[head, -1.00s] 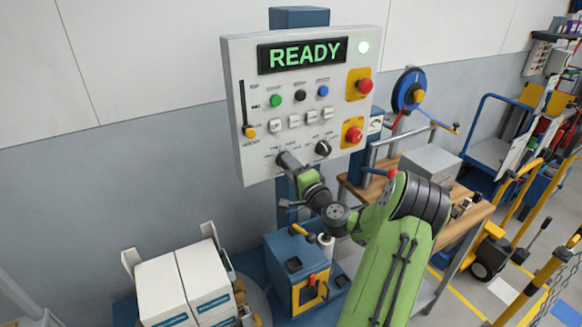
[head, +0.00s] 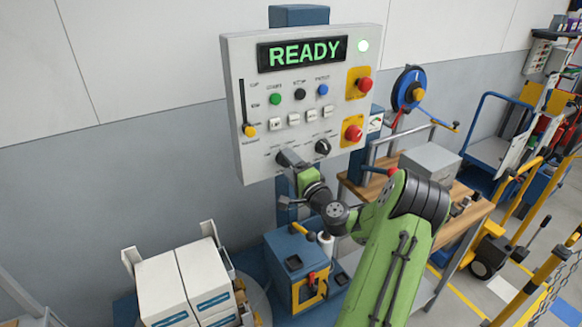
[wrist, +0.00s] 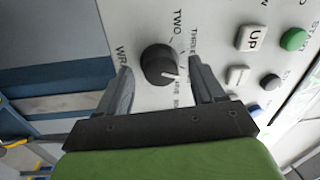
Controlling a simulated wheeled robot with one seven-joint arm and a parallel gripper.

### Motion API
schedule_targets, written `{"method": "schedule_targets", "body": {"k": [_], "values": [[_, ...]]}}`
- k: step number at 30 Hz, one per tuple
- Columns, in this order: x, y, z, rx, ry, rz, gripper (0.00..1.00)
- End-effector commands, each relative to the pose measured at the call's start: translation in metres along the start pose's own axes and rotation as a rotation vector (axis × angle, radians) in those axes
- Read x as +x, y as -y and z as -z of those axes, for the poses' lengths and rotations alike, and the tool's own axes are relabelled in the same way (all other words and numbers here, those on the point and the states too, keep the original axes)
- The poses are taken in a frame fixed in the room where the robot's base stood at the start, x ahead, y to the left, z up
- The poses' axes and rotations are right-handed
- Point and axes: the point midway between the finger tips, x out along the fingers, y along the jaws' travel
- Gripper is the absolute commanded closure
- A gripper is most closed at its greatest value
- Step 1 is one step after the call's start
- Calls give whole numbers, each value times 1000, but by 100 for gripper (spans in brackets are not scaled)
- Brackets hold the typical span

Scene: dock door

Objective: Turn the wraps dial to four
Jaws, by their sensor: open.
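The wraps dial (wrist: 158,65) is a round black knob on the light grey panel, with a white pointer mark toward the lower right in the wrist view. The words TWO and THREE are readable beside it; the labels near the pointer are too small or partly hidden to read surely. My gripper (wrist: 165,88) is open, with one finger on each side of the dial; I cannot tell whether they touch it.
A second black dial (head: 323,147) is just right of my gripper. Above are white buttons, a yellow-knobbed slider (head: 249,130), two red stop buttons (head: 353,133) and a display (head: 302,54) reading READY. Stacked white boxes (head: 175,285) and a blue machine (head: 290,262) stand below.

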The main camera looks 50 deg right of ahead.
Motion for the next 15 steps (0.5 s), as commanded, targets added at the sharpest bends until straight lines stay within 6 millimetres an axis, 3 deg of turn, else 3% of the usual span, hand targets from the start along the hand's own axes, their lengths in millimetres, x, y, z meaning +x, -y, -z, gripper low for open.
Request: {"method": "schedule_targets", "body": {"k": [5,15], "values": [[-11,-2,0,0,-1,-3,32],[-104,-5,1,3,-6,-3,32]]}}
